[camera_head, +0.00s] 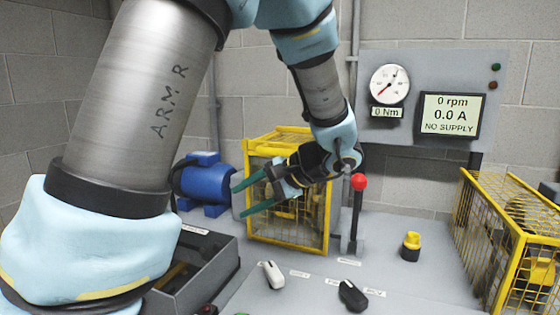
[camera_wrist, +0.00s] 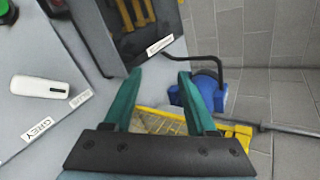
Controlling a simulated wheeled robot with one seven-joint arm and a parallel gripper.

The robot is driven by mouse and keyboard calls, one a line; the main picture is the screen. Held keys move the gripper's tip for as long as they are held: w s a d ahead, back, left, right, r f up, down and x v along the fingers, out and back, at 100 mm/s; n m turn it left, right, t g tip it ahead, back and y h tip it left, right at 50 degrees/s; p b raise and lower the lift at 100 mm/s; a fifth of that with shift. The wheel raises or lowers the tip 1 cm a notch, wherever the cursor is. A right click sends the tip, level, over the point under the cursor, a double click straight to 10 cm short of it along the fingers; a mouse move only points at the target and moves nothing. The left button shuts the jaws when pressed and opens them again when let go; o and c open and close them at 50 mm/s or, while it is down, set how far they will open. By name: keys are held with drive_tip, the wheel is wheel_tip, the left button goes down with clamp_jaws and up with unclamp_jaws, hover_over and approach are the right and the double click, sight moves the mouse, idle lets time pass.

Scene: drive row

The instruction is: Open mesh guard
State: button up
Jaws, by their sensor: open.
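A yellow mesh guard (camera_head: 325,225) stands near the middle of the bench, a box-shaped cage with a yellow frame. Part of it is hidden behind my gripper; its mesh and yellow edge also show low in the wrist view (camera_wrist: 157,123), behind my fingers. It looks closed, though its hinge and latch cannot be made out. A second yellow mesh guard (camera_head: 487,235) stands at the right edge. My gripper (camera_head: 239,200) is open and empty, its green fingers pointing left in front of the middle guard. In the wrist view the fingers (camera_wrist: 160,73) are spread with nothing between them.
A blue motor (camera_head: 205,182) is left of the middle guard. A red-knobbed lever (camera_head: 357,205) stands close on its right, with a yellow knob (camera_head: 411,246) beyond. A dark open box (camera_head: 215,262), a white handle (camera_head: 273,274) and a black handle (camera_head: 352,295) lie in front.

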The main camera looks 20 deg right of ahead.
sight(288, 154)
drive_tip(key=s+d+r+m+t+b, duration=0.1)
drive_tip(key=s+d+r+t, duration=0.1)
drive_tip(key=d+r+t, duration=0.35)
drive_tip(key=s+d+r+m+t, duration=0.1)
drive_tip(key=d+r+t, duration=0.2)
drive_tip(key=d, duration=0.6)
drive_tip(key=shift+g, duration=0.25)
drive_tip(key=p+x, duration=0.1)
drive_tip(key=x, duration=0.9)
drive_tip(key=shift+w+a+p, duration=0.15)
drive_tip(key=shift+w+p, duration=0.15)
drive_tip(key=shift+p, duration=0.1)
clamp_jaws()
